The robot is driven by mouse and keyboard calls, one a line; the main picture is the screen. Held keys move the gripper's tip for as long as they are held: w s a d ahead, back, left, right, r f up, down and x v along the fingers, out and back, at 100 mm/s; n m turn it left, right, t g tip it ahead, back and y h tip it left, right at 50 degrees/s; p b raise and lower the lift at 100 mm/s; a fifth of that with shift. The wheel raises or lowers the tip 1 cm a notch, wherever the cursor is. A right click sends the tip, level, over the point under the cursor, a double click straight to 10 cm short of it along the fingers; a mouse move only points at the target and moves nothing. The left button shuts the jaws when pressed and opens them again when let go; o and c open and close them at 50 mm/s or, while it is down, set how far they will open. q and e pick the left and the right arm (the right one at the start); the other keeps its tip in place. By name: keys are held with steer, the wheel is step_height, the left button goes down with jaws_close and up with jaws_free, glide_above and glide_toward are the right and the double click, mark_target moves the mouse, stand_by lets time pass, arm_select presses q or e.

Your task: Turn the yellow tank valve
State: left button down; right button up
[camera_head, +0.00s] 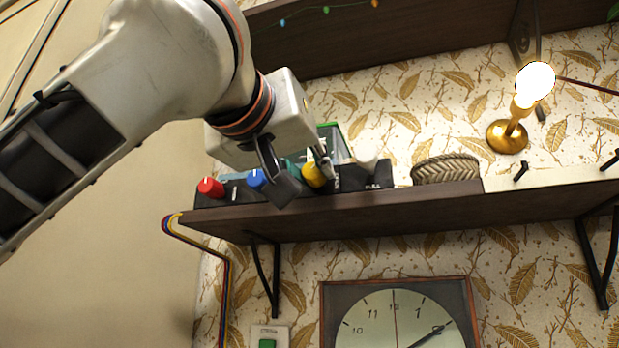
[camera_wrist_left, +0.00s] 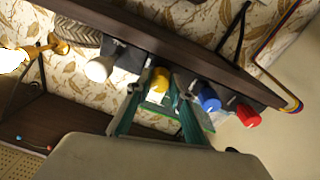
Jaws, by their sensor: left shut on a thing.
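The yellow tank valve (camera_head: 312,175) is a round knob on a black panel (camera_head: 373,176) on the wall shelf. My left gripper (camera_head: 308,180) is at the panel, with its fingers on either side of the yellow knob. In the left wrist view the yellow valve (camera_wrist_left: 159,80) sits between the two fingertips of my left gripper (camera_wrist_left: 158,88), which is shut on it. The gripper body partly hides the panel in the head view. My right gripper is not in view.
A red knob (camera_head: 210,187) and a blue knob (camera_head: 257,179) are left of the yellow one; a white knob (camera_head: 367,161) is right of it. A clock (camera_head: 398,320) hangs below the shelf (camera_head: 420,203).

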arm_select(q)
steer(key=n+b, duration=0.1)
steer(key=n, duration=0.4)
steer(key=shift+n+y, duration=0.3)
steer(key=shift+n, duration=0.7)
steer(key=c, duration=1.8)
jaws_free()
